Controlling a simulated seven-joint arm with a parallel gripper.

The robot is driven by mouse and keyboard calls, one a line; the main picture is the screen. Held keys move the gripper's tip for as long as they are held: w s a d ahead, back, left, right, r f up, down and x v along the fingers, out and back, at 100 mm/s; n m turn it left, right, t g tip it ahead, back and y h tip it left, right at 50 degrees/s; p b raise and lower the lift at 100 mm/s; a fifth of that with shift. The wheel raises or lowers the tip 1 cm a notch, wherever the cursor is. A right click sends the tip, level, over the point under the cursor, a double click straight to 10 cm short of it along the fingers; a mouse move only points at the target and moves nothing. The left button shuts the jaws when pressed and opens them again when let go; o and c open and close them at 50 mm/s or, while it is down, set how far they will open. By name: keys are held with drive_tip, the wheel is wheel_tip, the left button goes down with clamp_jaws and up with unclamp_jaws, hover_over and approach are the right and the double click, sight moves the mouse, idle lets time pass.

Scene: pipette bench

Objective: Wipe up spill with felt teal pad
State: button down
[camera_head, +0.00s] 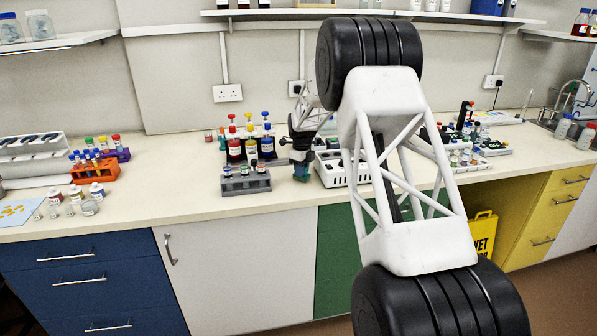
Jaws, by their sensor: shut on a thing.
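My gripper (302,160) points down over the middle of the bench. It is shut on the teal pad (301,171), which shows as a small dark teal patch below the fingers. The pad is at or just above the bench top; I cannot tell whether it touches. A light blue patch with orange-yellow spots (14,212) lies at the far left of the bench; I cannot tell if it is the spill. No other spill is clear, and my arm hides part of the bench.
A rack of capped bottles (250,143) and a small grey vial rack (246,181) stand left of my gripper. A white rack (338,168) stands close on its right. An orange tube rack (95,170) is at left. The bench (170,195) is clear between.

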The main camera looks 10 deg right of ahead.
drive_tip(key=shift+r, duration=3.85)
